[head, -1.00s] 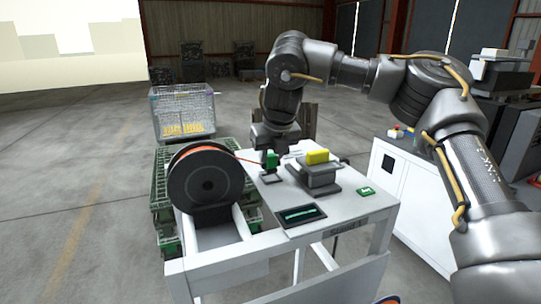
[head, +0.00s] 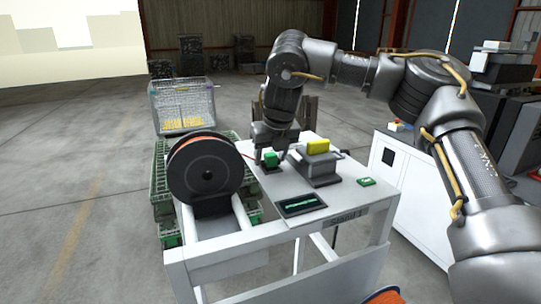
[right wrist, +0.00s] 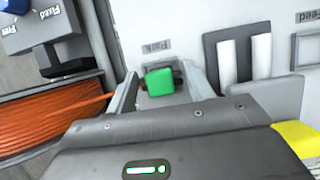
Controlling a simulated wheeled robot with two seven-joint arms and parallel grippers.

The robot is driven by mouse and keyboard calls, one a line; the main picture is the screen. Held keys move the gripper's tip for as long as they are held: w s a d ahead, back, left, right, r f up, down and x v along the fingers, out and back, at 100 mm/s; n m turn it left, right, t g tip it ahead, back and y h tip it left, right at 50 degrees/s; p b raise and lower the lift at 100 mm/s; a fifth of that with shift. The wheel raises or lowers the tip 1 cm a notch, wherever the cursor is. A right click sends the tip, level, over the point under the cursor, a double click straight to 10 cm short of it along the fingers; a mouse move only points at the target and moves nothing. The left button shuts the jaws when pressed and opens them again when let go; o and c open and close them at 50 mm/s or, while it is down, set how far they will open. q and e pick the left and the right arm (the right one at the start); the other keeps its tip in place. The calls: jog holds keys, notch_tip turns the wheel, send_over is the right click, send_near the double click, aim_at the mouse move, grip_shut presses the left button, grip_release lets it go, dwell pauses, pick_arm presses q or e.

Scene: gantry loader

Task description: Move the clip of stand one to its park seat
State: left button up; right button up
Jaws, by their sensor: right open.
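The green clip (head: 270,158) is at the dark park seat on the white table of stand one (head: 240,242). In the right wrist view the clip (right wrist: 160,82) is just below the "Park" label (right wrist: 156,46). My right gripper (head: 267,160) is low over the table at the clip. Its open fingers stand on both sides of the clip in the right wrist view (right wrist: 158,92). The gripper body hides the lower part of the seat, so I cannot tell how fully the clip is seated. My left gripper is not in view.
A spool with orange filament (head: 205,170) stands left of the clip, its strand running toward the clip. A grey block with a yellow top (head: 318,147) is close on the right. A display (head: 301,204) lies in front. A mesh bin (head: 183,106) stands behind.

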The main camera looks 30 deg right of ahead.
jog(key=b+v, duration=0.1)
jog(key=v, duration=0.9)
jog(key=shift+s+r, duration=0.2)
jog(key=shift+r, duration=0.15)
jog(key=shift+a, duration=0.1)
